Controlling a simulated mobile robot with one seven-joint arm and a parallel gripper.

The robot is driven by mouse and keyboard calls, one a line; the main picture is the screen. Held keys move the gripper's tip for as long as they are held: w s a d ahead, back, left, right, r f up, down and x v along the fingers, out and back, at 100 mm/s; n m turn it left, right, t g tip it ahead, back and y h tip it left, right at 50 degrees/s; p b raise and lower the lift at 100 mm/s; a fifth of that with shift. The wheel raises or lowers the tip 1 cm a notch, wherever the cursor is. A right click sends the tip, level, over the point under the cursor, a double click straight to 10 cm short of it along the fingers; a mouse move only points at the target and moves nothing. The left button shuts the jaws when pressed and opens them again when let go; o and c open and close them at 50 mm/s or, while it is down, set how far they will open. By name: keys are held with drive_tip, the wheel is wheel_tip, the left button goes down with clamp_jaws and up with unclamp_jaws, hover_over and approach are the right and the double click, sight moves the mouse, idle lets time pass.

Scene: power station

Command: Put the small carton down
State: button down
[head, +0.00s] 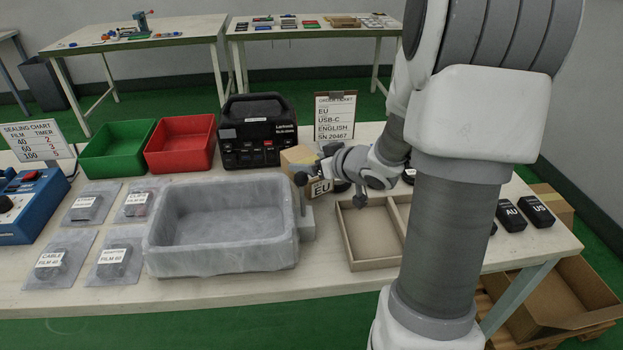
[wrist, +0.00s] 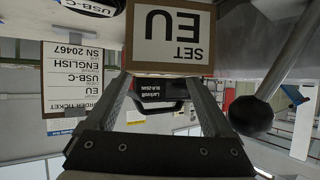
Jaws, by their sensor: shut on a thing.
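The small carton (head: 298,155) is brown cardboard with a white EU label, and it stands behind the grey basin, partly hidden by my wrist. In the wrist view, which is upside down, the carton (wrist: 170,62) shows its "SET EU" label facing the camera. My gripper (wrist: 157,78) is shut on the carton, its two fingers reaching the carton's edge. In the head view my gripper (head: 318,170) is mostly hidden by its own wrist. I cannot tell whether the carton's underside touches the table.
A lever with a black ball knob (wrist: 250,115) is close beside the carton. The grey basin (head: 220,262) is in front, a divided cardboard tray (head: 362,262) to the right. A black labelled device (head: 258,130) and an order ticket (head: 334,112) stand behind.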

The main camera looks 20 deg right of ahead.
drive_tip(key=shift+f+b, duration=0.85)
drive_tip(key=shift+f, duration=0.9)
drive_tip(key=shift+f, duration=0.1)
unclamp_jaws()
